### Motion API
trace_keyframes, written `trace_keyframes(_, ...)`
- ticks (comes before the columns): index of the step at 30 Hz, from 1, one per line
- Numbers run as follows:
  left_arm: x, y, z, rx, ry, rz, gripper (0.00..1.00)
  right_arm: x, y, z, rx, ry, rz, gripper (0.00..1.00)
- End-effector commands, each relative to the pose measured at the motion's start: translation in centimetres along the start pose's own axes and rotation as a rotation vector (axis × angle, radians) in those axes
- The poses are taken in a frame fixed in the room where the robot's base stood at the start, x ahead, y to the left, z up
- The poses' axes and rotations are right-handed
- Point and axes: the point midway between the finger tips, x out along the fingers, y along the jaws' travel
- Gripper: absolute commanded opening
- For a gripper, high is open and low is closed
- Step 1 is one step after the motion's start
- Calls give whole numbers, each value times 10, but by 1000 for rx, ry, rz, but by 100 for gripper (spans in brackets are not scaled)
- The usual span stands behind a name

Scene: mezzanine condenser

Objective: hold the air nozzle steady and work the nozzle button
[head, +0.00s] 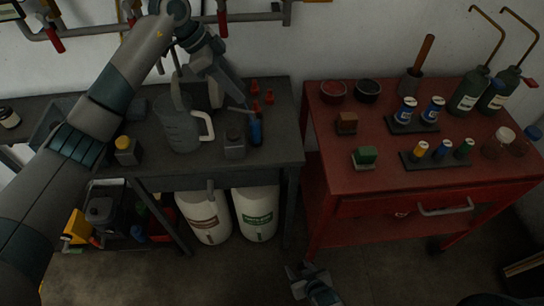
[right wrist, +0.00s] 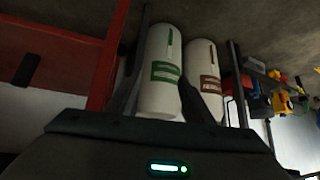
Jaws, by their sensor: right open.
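A small blue-handled item with a thin grey part (head: 256,132), which looks like the air nozzle, is on the right part of the dark bench (head: 285,150). Its button cannot be made out. My left gripper (head: 236,92) reaches down over the back of the bench, above and left of the blue item. Its fingers are too dark to tell whether they are open. My right gripper (head: 306,276) is low in front of the bench, open and empty. In the right wrist view its fingers (right wrist: 183,90) stand wide apart, with white bottles beyond them.
A clear jug (head: 178,128), a grey container (head: 234,146) and red cones (head: 269,97) crowd the bench. White bottles (head: 257,212) stand beneath. A red cart (head: 400,205) with cans and bottles stands to the right. Pipes (head: 250,16) run along the wall.

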Motion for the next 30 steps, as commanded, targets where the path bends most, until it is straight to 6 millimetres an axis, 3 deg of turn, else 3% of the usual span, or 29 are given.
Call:
trace_keyframes(1,0,0,0,0,0,0,31,-1,-4,-27,0,45,-5,47)
trace_keyframes(8,0,0,0,0,0,0,31,-18,-21,-138,2,240,-24,47)
trace_keyframes(18,0,0,0,0,0,0,31,-80,-43,-291,8,529,-50,47)
trace_keyframes(24,0,0,0,0,0,0,31,-133,-52,-368,16,693,-65,47)
trace_keyframes(30,0,0,0,0,0,0,31,-174,-48,-415,-9,804,-44,47)
